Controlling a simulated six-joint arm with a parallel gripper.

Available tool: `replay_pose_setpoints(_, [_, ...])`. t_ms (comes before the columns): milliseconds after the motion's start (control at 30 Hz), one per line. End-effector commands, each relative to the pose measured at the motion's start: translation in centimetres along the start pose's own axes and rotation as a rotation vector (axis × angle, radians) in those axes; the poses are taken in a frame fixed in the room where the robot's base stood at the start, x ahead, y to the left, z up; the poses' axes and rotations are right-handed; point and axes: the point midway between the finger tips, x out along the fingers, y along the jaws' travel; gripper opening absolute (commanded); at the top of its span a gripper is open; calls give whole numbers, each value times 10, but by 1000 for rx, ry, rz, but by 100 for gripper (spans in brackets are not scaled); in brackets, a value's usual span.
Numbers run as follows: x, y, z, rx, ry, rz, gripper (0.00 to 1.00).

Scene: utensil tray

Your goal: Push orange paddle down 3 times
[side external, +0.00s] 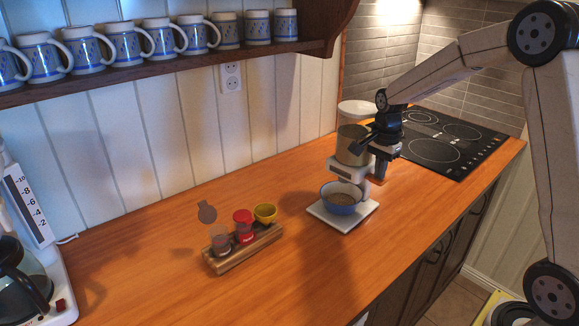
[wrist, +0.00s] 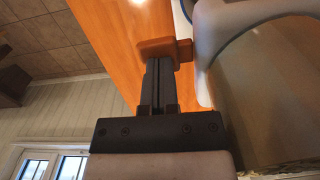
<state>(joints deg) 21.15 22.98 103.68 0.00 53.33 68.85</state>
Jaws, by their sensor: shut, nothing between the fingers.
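The orange paddle (wrist: 165,49) shows in the wrist view as a small block joined to the pale body of a dispenser (wrist: 235,35). My gripper (wrist: 157,62) is shut and empty, with its fingertips right at the paddle's near edge; I cannot tell whether they touch. In the side external view my gripper (side external: 361,147) is beside the dispenser's metal canister (side external: 350,143). The paddle is hard to make out there behind my gripper.
A wooden rack (side external: 243,252) with red and yellow cups stands to the left. A coffee maker (side external: 30,275) is at the far left, and a black cooktop (side external: 450,145) lies to the right. Mugs line a shelf above. The counter between rack and dispenser is clear.

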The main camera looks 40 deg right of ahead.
Motion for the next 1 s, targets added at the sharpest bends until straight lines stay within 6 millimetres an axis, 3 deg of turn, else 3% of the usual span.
replay_pose_setpoints(367, [-3, 0, 0, 0, 0, 1, 0])
replay_pose_setpoints(1000, [-36, 0, 0, 0, 0, 0, 0])
